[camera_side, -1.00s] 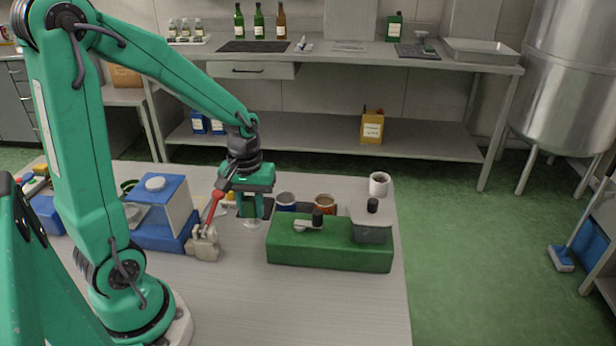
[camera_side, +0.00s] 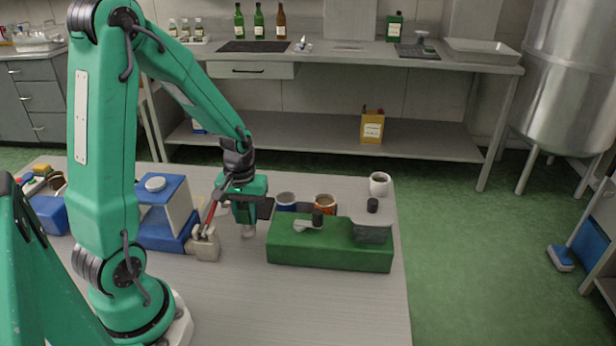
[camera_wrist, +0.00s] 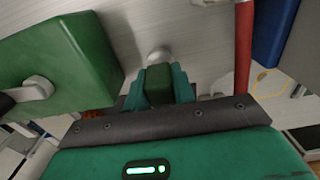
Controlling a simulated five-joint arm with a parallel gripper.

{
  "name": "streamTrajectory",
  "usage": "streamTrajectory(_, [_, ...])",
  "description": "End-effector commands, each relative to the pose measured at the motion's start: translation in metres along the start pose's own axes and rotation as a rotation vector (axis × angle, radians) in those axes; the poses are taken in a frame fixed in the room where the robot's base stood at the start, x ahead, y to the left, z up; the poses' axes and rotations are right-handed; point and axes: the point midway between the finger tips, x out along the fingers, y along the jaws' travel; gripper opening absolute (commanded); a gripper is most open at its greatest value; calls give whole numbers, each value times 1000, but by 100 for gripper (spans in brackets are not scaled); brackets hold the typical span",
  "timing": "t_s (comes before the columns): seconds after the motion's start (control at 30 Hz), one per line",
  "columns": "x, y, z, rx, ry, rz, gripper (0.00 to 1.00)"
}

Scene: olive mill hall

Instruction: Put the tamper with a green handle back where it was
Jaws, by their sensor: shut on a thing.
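The tamper shows its silver end (camera_side: 248,231) below my gripper (camera_side: 246,213) in the side view, just left of the green box (camera_side: 330,257). In the wrist view its green handle (camera_wrist: 159,78) sits between the two green fingers of my gripper (camera_wrist: 160,88), with the rounded metal end beyond it. My gripper is shut on the handle. The tamper hangs roughly upright, close to the table top; I cannot tell whether it touches. The fingers hide part of the handle.
A beige block (camera_side: 205,246) and a red rod (camera_wrist: 243,45) stand close beside my gripper. A blue machine (camera_side: 165,233) is to the left. A blue can (camera_side: 286,199), an orange-brown can (camera_side: 325,202) and a white cup (camera_side: 379,184) stand behind the green box. The front table is clear.

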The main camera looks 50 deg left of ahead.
Motion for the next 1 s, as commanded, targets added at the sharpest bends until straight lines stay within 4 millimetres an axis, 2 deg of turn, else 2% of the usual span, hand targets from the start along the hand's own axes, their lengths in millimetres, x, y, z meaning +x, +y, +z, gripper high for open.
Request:
streamTrajectory(0.17, [11,0,0,0,0,0,4])
streamTrajectory(0.6, [15,0,0,0,0,0,4])
streamTrajectory(0.63, [15,0,0,0,0,0,27])
streamTrajectory(0.73, [15,0,0,0,0,0,47])
streamTrajectory(1.0, [15,0,0,0,0,0,47])
